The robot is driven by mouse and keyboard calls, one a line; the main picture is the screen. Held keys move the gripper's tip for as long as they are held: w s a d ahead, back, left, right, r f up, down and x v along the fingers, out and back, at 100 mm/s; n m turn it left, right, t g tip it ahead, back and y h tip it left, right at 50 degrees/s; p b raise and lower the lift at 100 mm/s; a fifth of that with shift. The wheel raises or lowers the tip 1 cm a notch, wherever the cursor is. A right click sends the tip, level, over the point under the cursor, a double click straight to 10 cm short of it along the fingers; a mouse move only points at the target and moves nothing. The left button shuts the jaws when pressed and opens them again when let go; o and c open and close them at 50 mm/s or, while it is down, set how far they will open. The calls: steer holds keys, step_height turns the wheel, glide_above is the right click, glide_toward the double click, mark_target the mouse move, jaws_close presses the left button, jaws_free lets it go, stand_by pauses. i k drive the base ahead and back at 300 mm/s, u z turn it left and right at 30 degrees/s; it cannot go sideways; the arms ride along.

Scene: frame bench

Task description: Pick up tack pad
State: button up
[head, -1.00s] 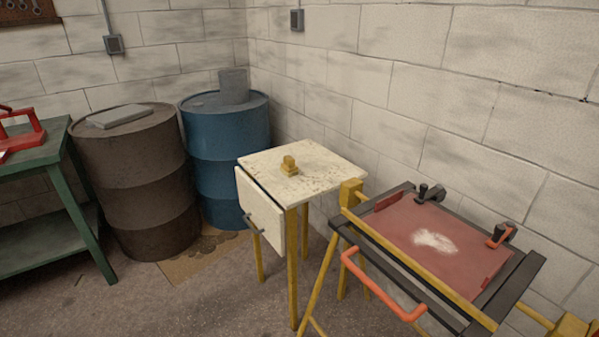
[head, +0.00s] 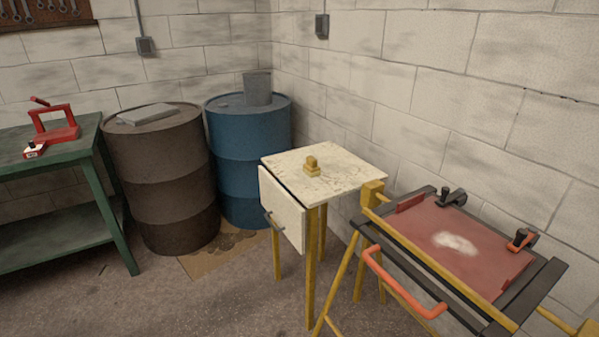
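The table has yellow legs and a hanging white flap with a dark handle. My gripper is not in view.
A blue drum (head: 245,165), a brown drum (head: 160,185) and a green bench (head: 100,190) stand left. Block walls close the back. Floor front left is clear.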

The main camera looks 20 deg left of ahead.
mark_target(311, 168)
steer(key=u, duration=0.4)
steer(key=k, duration=0.5)
steer(key=u, duration=1.3)
steer(key=i, duration=2.25)
steer(key=z, duration=0.65)
steer(key=i, duration=0.75)
